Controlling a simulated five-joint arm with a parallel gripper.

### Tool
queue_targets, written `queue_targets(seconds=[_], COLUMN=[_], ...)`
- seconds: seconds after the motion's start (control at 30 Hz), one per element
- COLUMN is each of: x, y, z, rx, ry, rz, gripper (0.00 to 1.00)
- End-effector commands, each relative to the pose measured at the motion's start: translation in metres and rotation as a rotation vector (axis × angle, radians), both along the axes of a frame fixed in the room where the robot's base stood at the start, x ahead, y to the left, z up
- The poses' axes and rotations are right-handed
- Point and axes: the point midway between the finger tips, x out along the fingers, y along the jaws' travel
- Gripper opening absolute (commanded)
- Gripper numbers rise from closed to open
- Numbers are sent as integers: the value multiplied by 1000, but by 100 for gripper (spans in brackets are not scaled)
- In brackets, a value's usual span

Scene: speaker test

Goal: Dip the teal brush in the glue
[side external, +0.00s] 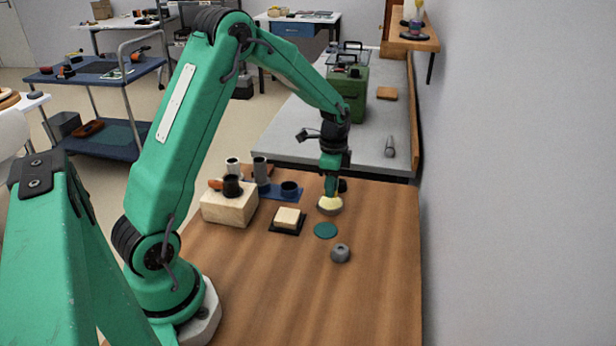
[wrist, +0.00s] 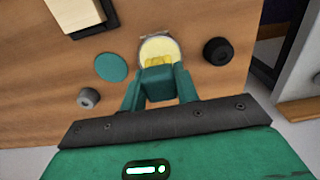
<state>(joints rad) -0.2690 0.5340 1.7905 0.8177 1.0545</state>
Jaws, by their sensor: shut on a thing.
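My gripper (side external: 331,185) points down over the glue pot (side external: 330,207), a round grey-rimmed dish with pale yellow glue, on the wooden table. In the wrist view, my gripper (wrist: 158,90) is shut on the teal brush (wrist: 158,83), whose blocky teal body shows between the two teal fingers. Yellow bristle-like strands show at its far end, over the pale glue in the pot (wrist: 153,45). The brush tip is at the pot in both views; I cannot tell how deep it sits in the glue.
A teal disc (side external: 325,230) and a grey knob (side external: 340,253) lie nearer. A black knob (wrist: 218,51) stands right of the pot. Left are a pale block on a black mat (side external: 287,221), a wooden block (side external: 229,205) and a blue tray (side external: 283,195) with cylinders. The front right table is clear.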

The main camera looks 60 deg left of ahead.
Motion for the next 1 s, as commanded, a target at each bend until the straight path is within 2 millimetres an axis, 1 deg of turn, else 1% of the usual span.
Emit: queue_targets(seconds=[0.6,0.77,1.0], x=[1,0,0], y=[0,0,0], z=[35,40,41], rx=[1,0,1], ry=[-2,-1,-1], rz=[0,0,0], gripper=[12,12,12])
